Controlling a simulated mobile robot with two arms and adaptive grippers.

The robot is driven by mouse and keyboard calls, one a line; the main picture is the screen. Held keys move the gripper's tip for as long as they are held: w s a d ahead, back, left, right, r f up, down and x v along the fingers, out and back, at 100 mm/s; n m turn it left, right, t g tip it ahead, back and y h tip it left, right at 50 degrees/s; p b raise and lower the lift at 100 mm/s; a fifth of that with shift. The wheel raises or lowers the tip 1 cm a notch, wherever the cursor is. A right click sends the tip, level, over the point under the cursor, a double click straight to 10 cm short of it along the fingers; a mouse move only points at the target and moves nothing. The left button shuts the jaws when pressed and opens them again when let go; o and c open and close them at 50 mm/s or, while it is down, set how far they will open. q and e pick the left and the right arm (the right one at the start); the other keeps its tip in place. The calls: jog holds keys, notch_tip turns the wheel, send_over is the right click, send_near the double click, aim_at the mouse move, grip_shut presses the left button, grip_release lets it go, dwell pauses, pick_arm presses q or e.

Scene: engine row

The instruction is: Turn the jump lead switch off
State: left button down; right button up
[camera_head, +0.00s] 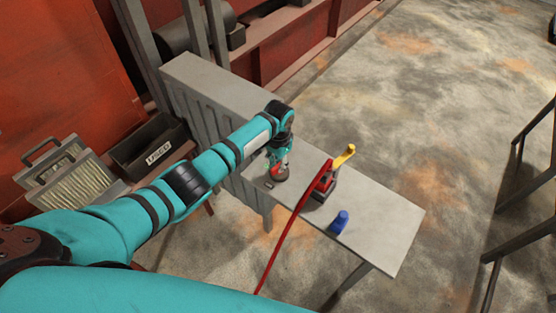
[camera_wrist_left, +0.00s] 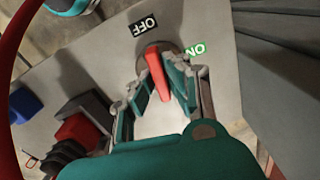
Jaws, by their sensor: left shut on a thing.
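The jump lead switch (camera_head: 279,175) is a round dark base on the grey table, partly hidden by my left gripper in the head view. In the left wrist view its red lever (camera_wrist_left: 154,60) stands between the fingers of my left gripper (camera_wrist_left: 162,82). My left gripper (camera_head: 279,160) reaches down over the switch, shut on the red lever. A black OFF label (camera_wrist_left: 143,25) and a green ON label (camera_wrist_left: 195,50) lie beside the round base. The lever's tip points toward the edge nearer the OFF label. My right gripper is not in view.
The grey table (camera_head: 388,228) also holds a red and dark device (camera_head: 325,182) with a yellow handle and red cable, and a blue object (camera_head: 339,222). A grey cabinet (camera_head: 205,88) adjoins the table. Open floor lies to the right.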

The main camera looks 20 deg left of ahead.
pick_arm(q)
jog(key=shift+n, duration=0.6)
jog(key=shift+p, duration=0.3)
jog(key=c, duration=1.4)
grip_release()
jog(key=shift+o, duration=0.2)
jog(key=shift+r, duration=0.1)
notch_tip(320, 180, up, 12)
jog(key=shift+d, duration=0.1)
